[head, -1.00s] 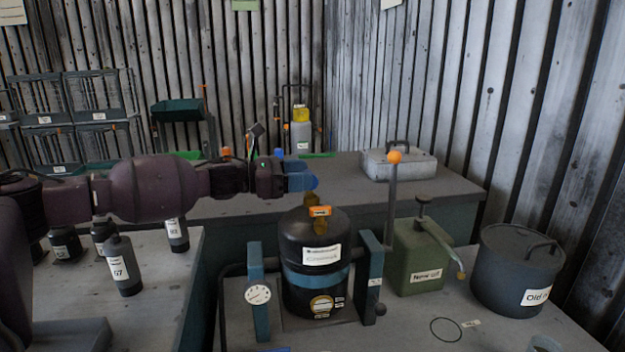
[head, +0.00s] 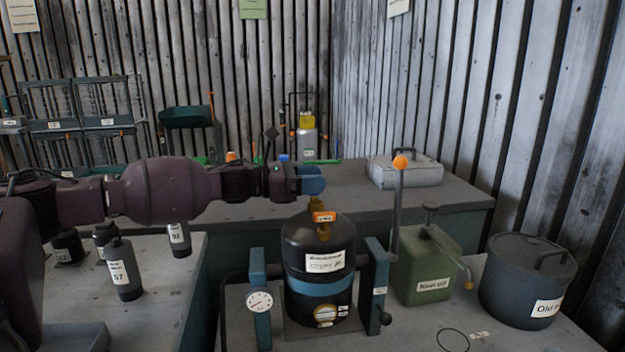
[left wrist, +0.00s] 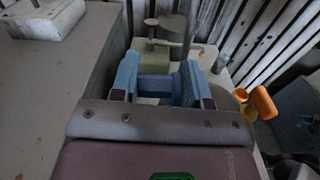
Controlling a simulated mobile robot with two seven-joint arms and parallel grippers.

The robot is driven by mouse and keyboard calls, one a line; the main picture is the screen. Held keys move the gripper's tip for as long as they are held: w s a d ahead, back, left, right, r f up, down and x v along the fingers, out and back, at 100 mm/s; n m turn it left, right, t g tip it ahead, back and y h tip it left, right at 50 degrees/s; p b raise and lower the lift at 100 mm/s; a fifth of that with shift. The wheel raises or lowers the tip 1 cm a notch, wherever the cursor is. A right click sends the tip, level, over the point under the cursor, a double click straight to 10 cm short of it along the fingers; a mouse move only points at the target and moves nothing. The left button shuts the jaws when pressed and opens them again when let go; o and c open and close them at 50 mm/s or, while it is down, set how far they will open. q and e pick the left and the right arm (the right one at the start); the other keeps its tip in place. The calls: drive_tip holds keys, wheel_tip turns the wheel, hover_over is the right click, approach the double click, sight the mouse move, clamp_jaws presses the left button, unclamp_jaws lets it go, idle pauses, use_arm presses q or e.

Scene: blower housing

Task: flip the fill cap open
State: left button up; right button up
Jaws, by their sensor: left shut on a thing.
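The fill cap is a small orange piece (head: 324,217) on a brass neck (head: 324,233) at the top of a black tank with a blue band (head: 319,287). In the left wrist view an orange cylinder (left wrist: 263,102) leans beside a yellow cup-like piece (left wrist: 241,95), right of my fingers. My left gripper (head: 314,181) is just above and behind the cap in the head view; its blue fingers also show in the left wrist view (left wrist: 158,83). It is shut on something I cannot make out. Contact with the cap cannot be told. My right gripper is not in view.
A lever with an orange ball (head: 400,163) rises right of the tank. A green oil can (head: 425,270) and a dark pot (head: 527,275) stand further right. A dial gauge (head: 260,301) is at the left. Bottles (head: 124,268) stand on the left table. A grey case (head: 405,171) lies behind.

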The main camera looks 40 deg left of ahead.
use_arm(q)
drive_tip(key=shift+w+a+n, duration=0.15)
drive_tip(key=shift+n, duration=0.55)
drive_tip(key=shift+w+a+f+n+p, duration=0.15)
drive_tip(key=shift+n+p, duration=0.1)
drive_tip(key=shift+n, duration=0.2)
drive_tip(key=shift+a+f+n+p, duration=0.1)
drive_tip(key=shift+f+n+p, duration=0.1)
drive_tip(key=shift+n, duration=0.25)
drive_tip(key=shift+f+n, duration=0.15)
drive_tip(key=shift+n, duration=0.65)
drive_tip(key=shift+w+a+f, duration=0.1)
drive_tip(key=shift+f, duration=0.05)
drive_tip(key=shift+c, duration=0.2)
